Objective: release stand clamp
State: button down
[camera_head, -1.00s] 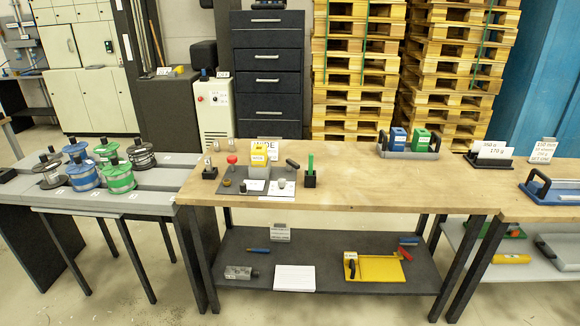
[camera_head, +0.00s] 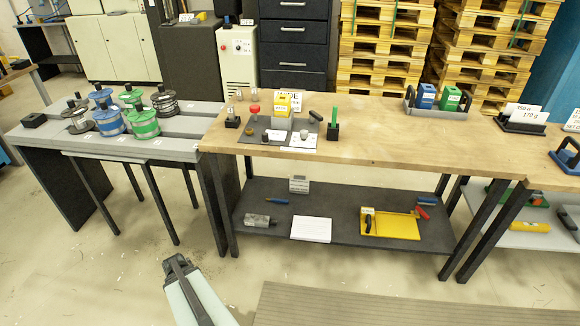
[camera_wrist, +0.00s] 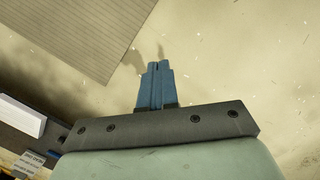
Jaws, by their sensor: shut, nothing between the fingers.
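My gripper (camera_head: 177,262) shows at the bottom of the head view, over the floor in front of the benches. In the wrist view my gripper (camera_wrist: 159,66) has its two blue fingers together, with nothing between them. I cannot pick out a stand clamp for certain. On the wooden bench (camera_head: 400,135), a dark mat (camera_head: 258,138) holds a grey block with a yellow top (camera_head: 283,104) and several small tools. A red-knobbed piece (camera_head: 254,109) stands at its back left, and a green upright piece in a black block (camera_head: 334,125) at its right. My gripper is well apart from all of them.
A grey bench (camera_head: 95,148) at left holds several wire spools (camera_head: 144,124). The lower shelf (camera_head: 340,215) carries a yellow tray (camera_head: 391,224) and a white stack (camera_head: 311,229). A ribbed mat (camera_head: 400,305) lies on the floor. The floor around my gripper is clear.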

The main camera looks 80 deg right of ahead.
jog(key=s+d+r+m+t+h, duration=0.1)
jog(key=s+d+r+m, duration=0.3)
jog(key=d, duration=0.6)
jog(key=s+d+r+n+h, duration=0.1)
jog(key=s+d+r, duration=0.1)
jog(key=d+r, duration=0.6)
jog(key=s+d+r+m+t+h, duration=0.1)
jog(key=s+d+r+m, duration=0.2)
jog(key=d, duration=0.9)
jog(key=s+d+r+h, duration=0.1)
jog(key=s+d+r, duration=0.4)
jog(key=d+r, duration=0.1)
jog(key=s+d+r+h, duration=0.1)
jog(key=s+d+r, duration=0.5)
jog(key=r, duration=0.2)
jog(key=s+d+r+m+h, duration=0.1)
jog(key=s+d+r, duration=0.4)
jog(key=d+r, duration=0.2)
jog(key=shift+s+r+g+h, duration=0.15)
jog(key=shift+s+g+h, duration=0.15)
jog(key=shift+s+h, duration=0.1)
jog(key=s+d+r+n+g+h, duration=0.1)
jog(key=d+r+n, duration=0.3)
jog(key=d+r, duration=0.5)
jog(key=shift+s+d+r+n+h, duration=0.3)
jog(key=shift+s+d+r+h, duration=0.15)
jog(key=shift+s, duration=0.2)
